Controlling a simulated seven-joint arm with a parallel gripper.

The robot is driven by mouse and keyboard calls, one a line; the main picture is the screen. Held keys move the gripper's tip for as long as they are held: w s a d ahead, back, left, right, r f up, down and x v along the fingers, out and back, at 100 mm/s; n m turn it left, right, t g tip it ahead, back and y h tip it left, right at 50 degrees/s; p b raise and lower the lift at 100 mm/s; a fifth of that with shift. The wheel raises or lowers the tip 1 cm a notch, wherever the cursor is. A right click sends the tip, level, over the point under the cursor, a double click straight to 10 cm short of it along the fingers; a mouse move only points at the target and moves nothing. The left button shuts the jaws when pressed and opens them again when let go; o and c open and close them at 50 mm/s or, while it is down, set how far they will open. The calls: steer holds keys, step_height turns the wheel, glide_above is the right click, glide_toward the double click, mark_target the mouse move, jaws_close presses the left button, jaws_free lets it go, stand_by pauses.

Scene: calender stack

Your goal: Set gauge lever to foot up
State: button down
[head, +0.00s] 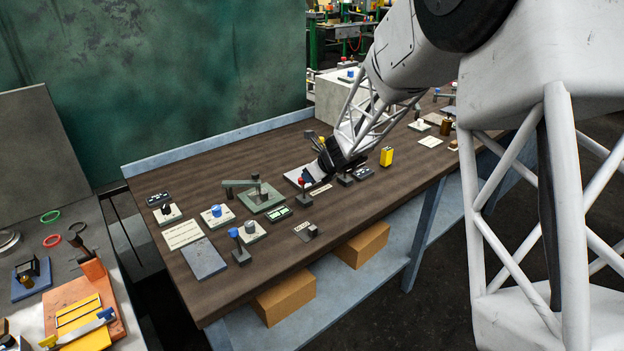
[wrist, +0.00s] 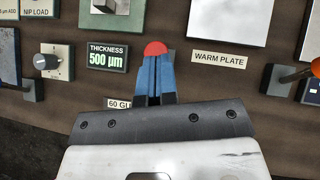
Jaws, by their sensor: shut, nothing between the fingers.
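A lever with a red ball knob (head: 301,182) stands upright on a small dark base on the bench, right of the green-based gauge fixture (head: 262,197). In the wrist view the red knob (wrist: 155,48) shows just beyond my fingertips. My gripper (wrist: 154,62) has blue fingers pressed together with nothing between them. The thickness display (wrist: 107,57) reads 500 µm, left of the fingers. No foot position label is legible.
A blue-knobbed lever (head: 234,233) stands nearer the front edge. A warm plate label (wrist: 220,58) lies right of the fingers. A grey dial (wrist: 46,62) is at left. An orange-tipped lever (wrist: 314,68) is at far right.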

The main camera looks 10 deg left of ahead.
steer(key=shift+w+a, duration=0.6)
steer(key=shift+w, duration=0.05)
steer(key=shift+d+r, duration=0.1)
steer(key=shift+r, duration=0.05)
steer(key=w+r+v, duration=0.1)
steer(key=v, duration=1.1)
steer(key=shift+r, duration=0.4)
